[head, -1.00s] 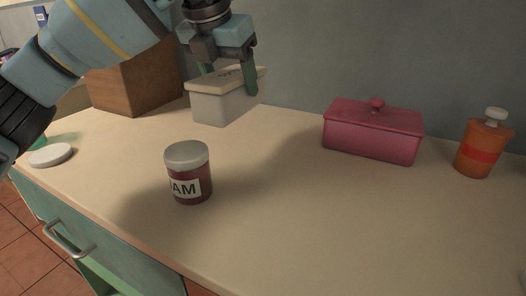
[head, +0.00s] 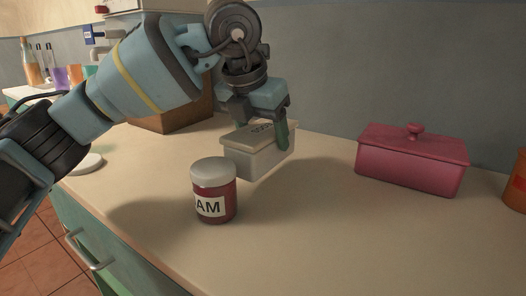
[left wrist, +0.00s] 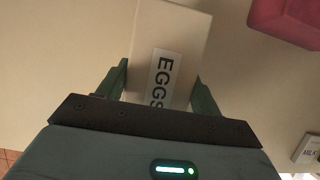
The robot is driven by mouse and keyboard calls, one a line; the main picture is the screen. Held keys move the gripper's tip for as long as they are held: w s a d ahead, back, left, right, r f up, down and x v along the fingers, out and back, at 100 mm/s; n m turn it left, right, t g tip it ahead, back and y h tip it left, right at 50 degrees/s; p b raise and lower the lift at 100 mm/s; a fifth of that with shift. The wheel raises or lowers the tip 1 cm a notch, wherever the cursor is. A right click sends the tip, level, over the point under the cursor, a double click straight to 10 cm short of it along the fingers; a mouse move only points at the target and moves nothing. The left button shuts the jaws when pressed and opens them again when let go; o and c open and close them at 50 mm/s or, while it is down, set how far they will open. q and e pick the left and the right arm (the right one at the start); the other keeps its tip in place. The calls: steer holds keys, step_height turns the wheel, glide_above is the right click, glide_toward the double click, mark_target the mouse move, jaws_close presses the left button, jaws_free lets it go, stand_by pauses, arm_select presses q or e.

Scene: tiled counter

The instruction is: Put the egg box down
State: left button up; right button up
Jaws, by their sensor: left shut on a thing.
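The egg box (head: 258,157) is a pale box with a lid, behind and right of the jam jar in the head view. In the left wrist view the egg box (left wrist: 182,35) shows a white label reading EGGS. My left gripper (head: 264,134) is shut on it from above, with a green finger on either side. In the left wrist view the gripper (left wrist: 163,87) also straddles the box. The box is low over the counter (head: 300,240) or on it; I cannot tell whether its underside touches. My right gripper is in neither view.
A jam jar (head: 213,192) stands just in front of the box. A red lidded dish (head: 411,160) is to the right, and an orange bottle (head: 517,182) is at the right edge. A wooden block (head: 172,112) stands behind my arm. The front-right counter is clear.

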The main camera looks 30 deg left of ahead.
arm_select(q)
step_height(320, 180, down, 4)
steer(key=shift+r+b, duration=0.25)
steer(key=shift+b, duration=0.3)
steer(key=o, duration=1.3)
steer(key=shift+f, duration=0.1)
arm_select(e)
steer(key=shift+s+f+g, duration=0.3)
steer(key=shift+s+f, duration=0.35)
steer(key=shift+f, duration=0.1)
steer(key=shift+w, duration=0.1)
arm_select(q)
steer(key=p+v, duration=0.3)
steer(key=v, duration=0.8)
steer(key=shift+r+p, duration=0.25)
steer(key=shift+p, duration=0.05)
steer(key=shift+s+r, duration=0.2)
steer(key=shift+r, duration=0.2)
steer(key=shift+o, duration=0.4)
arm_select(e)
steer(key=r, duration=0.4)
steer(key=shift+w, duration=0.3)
